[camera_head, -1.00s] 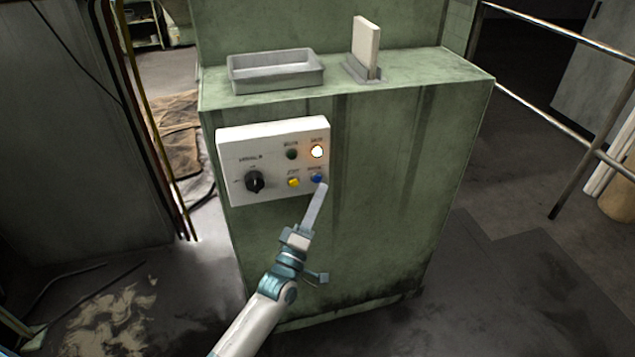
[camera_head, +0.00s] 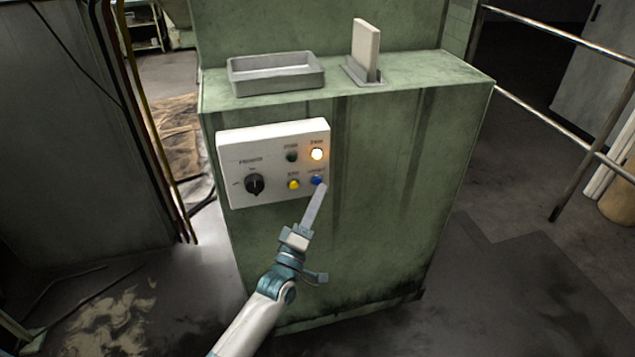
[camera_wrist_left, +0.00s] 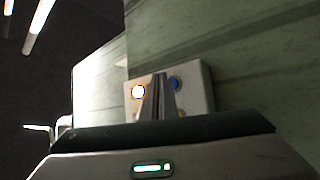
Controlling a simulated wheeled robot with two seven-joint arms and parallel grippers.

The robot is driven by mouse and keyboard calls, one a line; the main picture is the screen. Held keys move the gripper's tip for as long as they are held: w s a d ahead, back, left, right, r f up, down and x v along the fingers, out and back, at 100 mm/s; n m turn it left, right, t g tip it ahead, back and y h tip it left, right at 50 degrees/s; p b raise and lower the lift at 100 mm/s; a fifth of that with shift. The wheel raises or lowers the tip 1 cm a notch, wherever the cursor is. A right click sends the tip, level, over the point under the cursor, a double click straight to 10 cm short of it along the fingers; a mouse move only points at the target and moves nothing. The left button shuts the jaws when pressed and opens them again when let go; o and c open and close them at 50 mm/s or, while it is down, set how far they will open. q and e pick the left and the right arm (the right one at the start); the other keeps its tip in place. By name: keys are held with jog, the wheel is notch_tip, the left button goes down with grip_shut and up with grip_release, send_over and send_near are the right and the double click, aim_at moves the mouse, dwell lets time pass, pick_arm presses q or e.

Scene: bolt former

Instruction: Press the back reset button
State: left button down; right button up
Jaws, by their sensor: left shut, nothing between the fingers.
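A white control panel (camera_head: 270,165) is on the front of the green machine cabinet. It carries a blue button (camera_head: 317,180), a yellow button (camera_head: 293,184), a dark green button (camera_head: 292,156), a lit lamp-like round (camera_head: 317,154) and a black rotary knob (camera_head: 255,184). The small labels are too blurred to read surely. My left gripper (camera_head: 322,187) is shut and empty, its tip at the lower right of the blue button; I cannot tell whether they touch. In the left wrist view the shut fingers (camera_wrist_left: 158,95) are in front of the panel (camera_wrist_left: 205,88), beside the blue button (camera_wrist_left: 175,83). My right gripper is not in view.
The green cabinet (camera_head: 390,170) has a grey tray (camera_head: 276,86) and an upright pale plate (camera_head: 366,48) in a holder on its top ledge. A metal railing (camera_head: 560,120) stands at the right. Open floor lies right of the cabinet.

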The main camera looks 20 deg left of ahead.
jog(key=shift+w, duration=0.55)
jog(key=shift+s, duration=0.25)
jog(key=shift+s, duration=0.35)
pick_arm(q)
jog(key=shift+w, duration=0.1)
jog(key=shift+w+a, duration=0.25)
jog(key=shift+w, duration=0.05)
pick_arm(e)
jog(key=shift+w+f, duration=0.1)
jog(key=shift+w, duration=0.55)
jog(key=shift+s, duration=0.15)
